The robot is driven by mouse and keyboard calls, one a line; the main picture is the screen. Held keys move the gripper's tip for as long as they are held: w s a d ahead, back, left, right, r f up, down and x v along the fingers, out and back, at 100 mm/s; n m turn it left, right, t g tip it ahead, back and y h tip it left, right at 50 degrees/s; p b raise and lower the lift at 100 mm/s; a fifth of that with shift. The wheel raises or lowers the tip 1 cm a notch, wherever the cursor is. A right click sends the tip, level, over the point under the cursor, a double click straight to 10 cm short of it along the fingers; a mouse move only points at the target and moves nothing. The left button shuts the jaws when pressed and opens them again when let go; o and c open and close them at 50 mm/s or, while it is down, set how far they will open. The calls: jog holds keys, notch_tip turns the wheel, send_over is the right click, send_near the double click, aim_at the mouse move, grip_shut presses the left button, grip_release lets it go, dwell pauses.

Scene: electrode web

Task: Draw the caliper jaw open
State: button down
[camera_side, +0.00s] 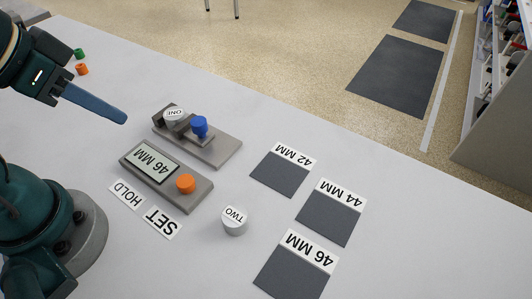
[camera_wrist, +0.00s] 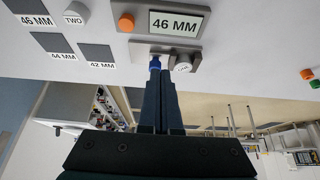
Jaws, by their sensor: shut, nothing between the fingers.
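The caliper (camera_side: 222,150) is a grey base with a blue knob (camera_side: 199,126) on its sliding jaw. A grey cylinder marked ONE (camera_side: 173,113) sits at the jaws, left of the knob; I cannot tell whether the jaw touches it. My gripper (camera_side: 124,118) is shut and empty, its long dark fingers held in the air left of the caliper in the side view. In the wrist view the fingertips (camera_wrist: 163,74) overlap the area just below the blue knob (camera_wrist: 155,64) and cylinder ONE (camera_wrist: 183,63), partly hiding the caliper base.
A display box reading 46 MM (camera_side: 152,161) with an orange knob (camera_side: 186,184) lies in front, near HOLD (camera_side: 126,194) and SET (camera_side: 162,222) labels. Cylinder TWO (camera_side: 234,221) stands right. Dark pads marked 42 (camera_side: 279,174), 44 (camera_side: 328,217) and 46 MM (camera_side: 292,273) lie farther right.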

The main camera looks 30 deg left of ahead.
jog(key=c, duration=0.9)
grip_release()
jog(key=o, duration=0.4)
jog(key=shift+w+r, duration=0.2)
jog(key=shift+r, duration=0.25)
jog(key=m+g, duration=0.3)
jog(key=g, duration=0.2)
send_over(198, 121)
notch_tip(198, 121, down, 5)
jog(key=shift+r, duration=0.15)
jog(key=shift+g, duration=0.3)
notch_tip(198, 121, down, 6)
jog(key=shift+r, duration=0.1)
jog(key=shift+f, duration=0.8)
